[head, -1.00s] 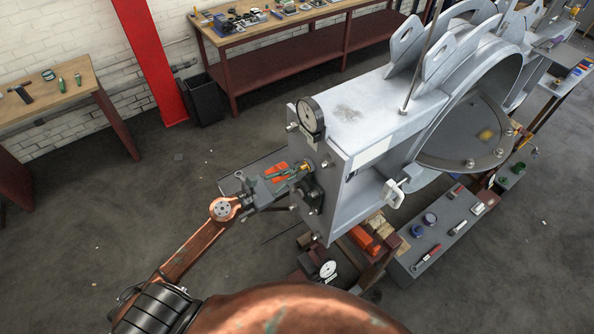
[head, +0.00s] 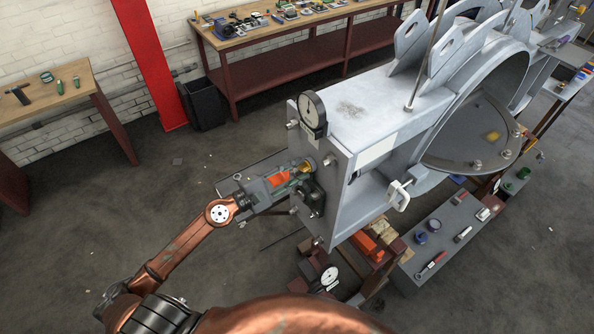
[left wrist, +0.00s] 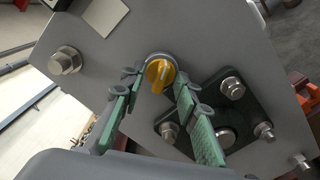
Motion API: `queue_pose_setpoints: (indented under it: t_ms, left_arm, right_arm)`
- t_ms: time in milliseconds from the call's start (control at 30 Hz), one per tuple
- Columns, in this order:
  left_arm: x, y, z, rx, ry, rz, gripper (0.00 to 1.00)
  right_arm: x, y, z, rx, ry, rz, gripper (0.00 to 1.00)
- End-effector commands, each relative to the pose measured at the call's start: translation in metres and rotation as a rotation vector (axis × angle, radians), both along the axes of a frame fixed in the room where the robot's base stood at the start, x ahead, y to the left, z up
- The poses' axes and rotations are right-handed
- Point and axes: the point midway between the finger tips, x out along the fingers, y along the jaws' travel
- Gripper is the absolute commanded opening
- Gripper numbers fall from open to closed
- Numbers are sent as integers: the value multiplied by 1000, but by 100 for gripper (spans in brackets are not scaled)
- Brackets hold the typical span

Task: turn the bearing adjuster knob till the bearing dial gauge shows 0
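The yellow-orange knob (left wrist: 159,73) sits on the grey end plate of the big housing; it also shows small in the head view (head: 306,167). My left gripper (left wrist: 157,80) is open, with one green-padded finger on each side of the knob. Gaps show between the pads and the knob, and I cannot tell how far its tips reach along it. In the head view my left gripper (head: 293,177) points at the plate. My right gripper is out of view.
A dark flange with several bolts (left wrist: 223,110) lies close beside the right finger. A large bolt (left wrist: 65,60) sticks out at left. A second dial (head: 329,276) sits low below the housing. A grey bench (head: 445,240) with small items stands at right.

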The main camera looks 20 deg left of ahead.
Motion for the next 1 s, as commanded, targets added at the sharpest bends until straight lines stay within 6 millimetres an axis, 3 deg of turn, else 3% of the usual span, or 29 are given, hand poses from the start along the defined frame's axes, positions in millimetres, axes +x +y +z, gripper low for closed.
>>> queue_pose_setpoints:
  t_ms: [1000]
  left_arm:
    - [-25,15,-3,1,1,2,29]
  right_arm:
    - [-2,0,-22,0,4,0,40]
